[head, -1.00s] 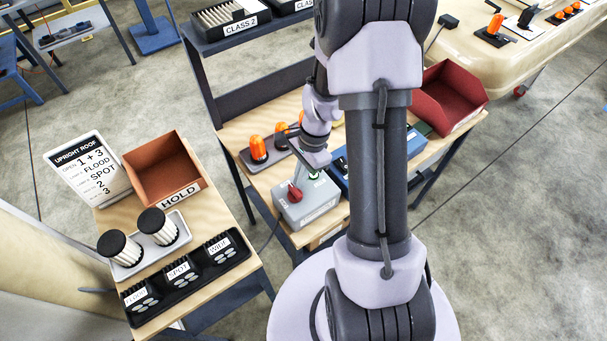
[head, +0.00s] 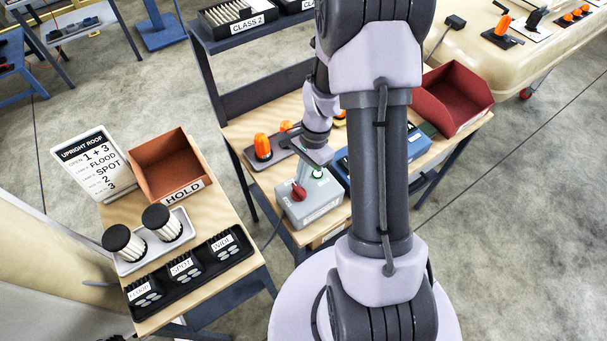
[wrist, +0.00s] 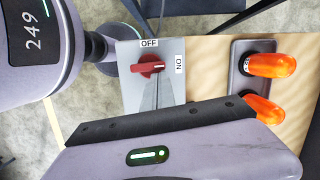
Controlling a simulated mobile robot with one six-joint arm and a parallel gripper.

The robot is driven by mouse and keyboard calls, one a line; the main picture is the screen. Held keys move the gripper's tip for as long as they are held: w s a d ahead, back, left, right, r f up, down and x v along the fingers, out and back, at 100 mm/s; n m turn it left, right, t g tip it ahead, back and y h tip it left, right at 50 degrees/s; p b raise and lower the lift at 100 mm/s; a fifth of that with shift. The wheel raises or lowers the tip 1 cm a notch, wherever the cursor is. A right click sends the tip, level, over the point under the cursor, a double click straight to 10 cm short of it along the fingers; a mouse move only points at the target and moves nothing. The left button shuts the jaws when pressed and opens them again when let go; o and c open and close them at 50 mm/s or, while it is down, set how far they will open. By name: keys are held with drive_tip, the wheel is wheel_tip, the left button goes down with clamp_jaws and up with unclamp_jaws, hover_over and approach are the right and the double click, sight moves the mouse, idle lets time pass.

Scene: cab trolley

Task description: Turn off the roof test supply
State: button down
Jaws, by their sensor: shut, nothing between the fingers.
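The roof test supply looks to be the grey box (head: 313,203) on the wooden bench, with a red rotary knob (head: 299,191) and a green lamp (head: 317,173) on top. In the wrist view the red knob (wrist: 150,67) sits between an OFF label (wrist: 149,43) above and an ON label (wrist: 180,64) at its right. Its handle lies crosswise; a pale mark shows at its left end. My gripper (head: 301,176) is shut and empty, pointing down just behind the knob. In the wrist view its narrow grey fingers (wrist: 156,92) end close to the knob; contact cannot be told.
Orange lamps (head: 263,146) stand on a tray left of my arm. A blue case (head: 341,166) is right of the box, partly hidden by my arm. A red bin (head: 455,98) stands at the bench's right end. A side table holds a HOLD bin (head: 172,165) and lamp parts.

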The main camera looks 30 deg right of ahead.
sight(292, 191)
drive_tip(key=n, duration=0.2)
drive_tip(key=n+g, duration=0.1)
drive_tip(key=n, duration=0.1)
drive_tip(key=shift+w+a+p, duration=0.35)
drive_tip(key=shift+w+a, duration=0.05)
drive_tip(key=n, duration=0.3)
drive_tip(key=a+n+h, duration=0.1)
drive_tip(key=n, duration=0.1)
drive_tip(key=shift+w+a+n+g+p, duration=0.2)
drive_tip(key=shift+n+g+p, duration=0.2)
drive_tip(key=n, duration=0.2)
drive_tip(key=a+n+h, duration=0.1)
drive_tip(key=n, duration=0.1)
drive_tip(key=shift+s, duration=0.15)
drive_tip(key=shift+s+d, duration=0.15)
drive_tip(key=shift+s, duration=0.1)
drive_tip(key=shift+s+f+g, duration=0.15)
drive_tip(key=shift+s+g, duration=0.1)
drive_tip(key=shift+g, duration=0.05)
